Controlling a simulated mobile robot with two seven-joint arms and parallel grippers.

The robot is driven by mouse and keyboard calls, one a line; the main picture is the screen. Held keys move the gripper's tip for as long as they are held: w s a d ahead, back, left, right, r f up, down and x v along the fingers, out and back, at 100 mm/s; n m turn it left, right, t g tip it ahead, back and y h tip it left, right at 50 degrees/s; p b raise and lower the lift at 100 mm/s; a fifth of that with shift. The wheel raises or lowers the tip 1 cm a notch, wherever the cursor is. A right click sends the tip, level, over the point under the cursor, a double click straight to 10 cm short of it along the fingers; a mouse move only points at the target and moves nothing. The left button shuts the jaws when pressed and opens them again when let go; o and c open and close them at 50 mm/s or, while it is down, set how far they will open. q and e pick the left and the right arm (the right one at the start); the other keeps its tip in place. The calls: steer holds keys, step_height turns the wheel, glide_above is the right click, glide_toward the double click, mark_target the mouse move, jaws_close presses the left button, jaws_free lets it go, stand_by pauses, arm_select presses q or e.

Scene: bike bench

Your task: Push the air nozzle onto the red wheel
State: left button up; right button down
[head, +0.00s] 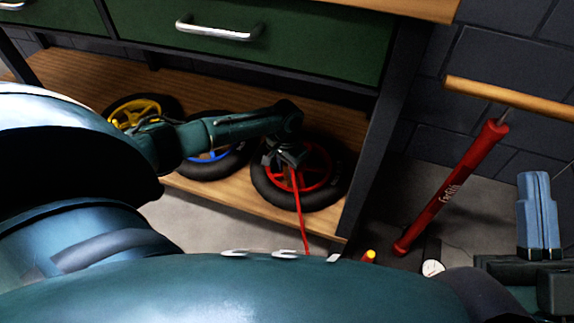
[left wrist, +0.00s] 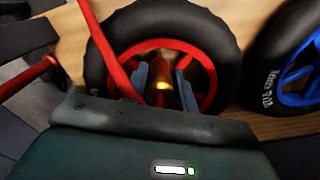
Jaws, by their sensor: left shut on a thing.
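The red wheel (head: 322,172) with a black tyre lies on the wooden shelf under the bench, at its right end. In the left wrist view the red wheel (left wrist: 203,70) fills the upper middle. My left gripper (head: 286,160) is over the wheel's near-left part, shut on the air nozzle (left wrist: 163,88), whose brassy part shows between the blue fingers (left wrist: 162,76). A red hose (head: 299,212) runs from the nozzle down past the shelf edge. Whether the nozzle touches the valve is hidden. My right gripper (head: 536,205) is at the right, away from the wheels; its finger gap is unclear.
A blue wheel (head: 228,160) and a yellow wheel (head: 122,115) lie left of the red one. A red pump (head: 452,190) with a wooden handle (head: 515,100) stands right of the bench leg (head: 372,150). Green drawers (head: 280,45) hang above the shelf.

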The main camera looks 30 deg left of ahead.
arm_select(q)
steer(key=shift+f, duration=0.45)
arm_select(e)
steer(key=shift+w+a+f, duration=0.1)
steer(key=shift+a+f, duration=0.05)
steer(key=shift+f, duration=0.5)
arm_select(q)
steer(key=o, duration=1.1)
arm_select(e)
steer(key=shift+f, duration=0.1)
arm_select(q)
steer(key=shift+o, duration=0.2)
steer(key=shift+r, duration=0.55)
step_height(320, 180, up, 7)
steer(key=p, duration=0.4)
steer(key=shift+p, duration=0.4)
step_height(320, 180, up, 4)
steer(key=shift+r+p, duration=0.15)
steer(key=shift+p, duration=0.95)
steer(key=shift+r, duration=0.6)
arm_select(e)
steer(key=shift+s+f+m+g+h, duration=0.3)
steer(key=shift+f+m+g+h, duration=0.3)
steer(key=shift+m+h, duration=0.3)
steer(key=shift+s+f+m+g+h, duration=0.25)
steer(key=shift+f+m+g+h, duration=0.35)
steer(key=shift+h, duration=0.4)
